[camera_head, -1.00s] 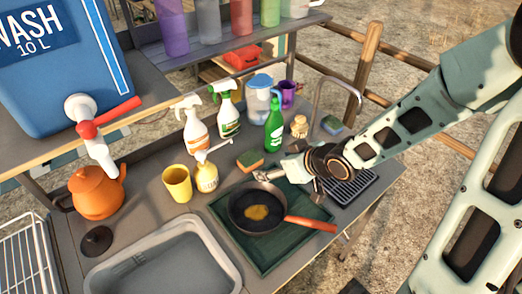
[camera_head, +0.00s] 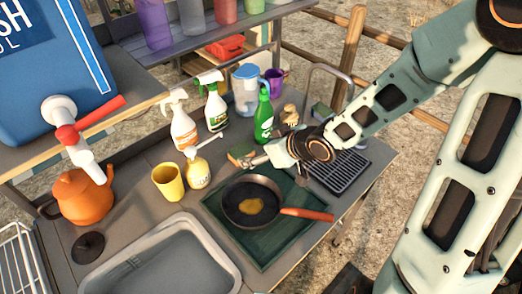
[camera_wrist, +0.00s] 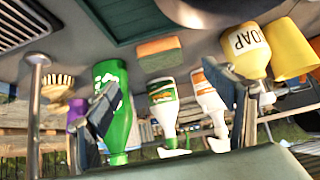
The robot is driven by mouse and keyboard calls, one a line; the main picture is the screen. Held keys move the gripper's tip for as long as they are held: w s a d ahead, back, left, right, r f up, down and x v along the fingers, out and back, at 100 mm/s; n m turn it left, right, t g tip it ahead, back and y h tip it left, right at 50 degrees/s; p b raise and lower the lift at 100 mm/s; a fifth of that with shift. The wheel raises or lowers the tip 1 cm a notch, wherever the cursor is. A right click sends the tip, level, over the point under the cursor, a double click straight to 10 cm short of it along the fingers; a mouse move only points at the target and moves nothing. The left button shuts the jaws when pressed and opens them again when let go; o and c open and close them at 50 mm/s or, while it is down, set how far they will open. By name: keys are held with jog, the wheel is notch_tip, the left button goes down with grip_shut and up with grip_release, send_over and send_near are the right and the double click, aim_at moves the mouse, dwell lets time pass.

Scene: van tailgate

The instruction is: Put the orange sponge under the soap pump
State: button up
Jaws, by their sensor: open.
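The orange sponge (camera_head: 240,157) with a green top lies on the grey counter, behind the frying pan and right of the soap pump. In the wrist view the sponge (camera_wrist: 158,50) appears between my finger lines, ahead of them. The soap pump (camera_head: 197,173) is a yellow bottle with a white spout, standing upright; it also shows in the wrist view (camera_wrist: 247,52), tilted in the picture and partly covered by a finger. My gripper (camera_head: 256,160) is open and empty, at the sponge's right side; whether it touches is unclear. Its fingers frame the wrist view (camera_wrist: 170,105).
A frying pan (camera_head: 245,216) on a green board (camera_head: 270,247) lies just in front of my gripper. A green bottle (camera_head: 264,120) and two spray bottles (camera_head: 184,132) stand behind the sponge. A yellow cup (camera_head: 168,182) is left of the soap pump.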

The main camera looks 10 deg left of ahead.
aim_at(245, 153)
jog(key=b+x, duration=0.3)
jog(key=x, duration=0.7)
jog(key=shift+b, duration=0.35)
jog(key=c, duration=1.2)
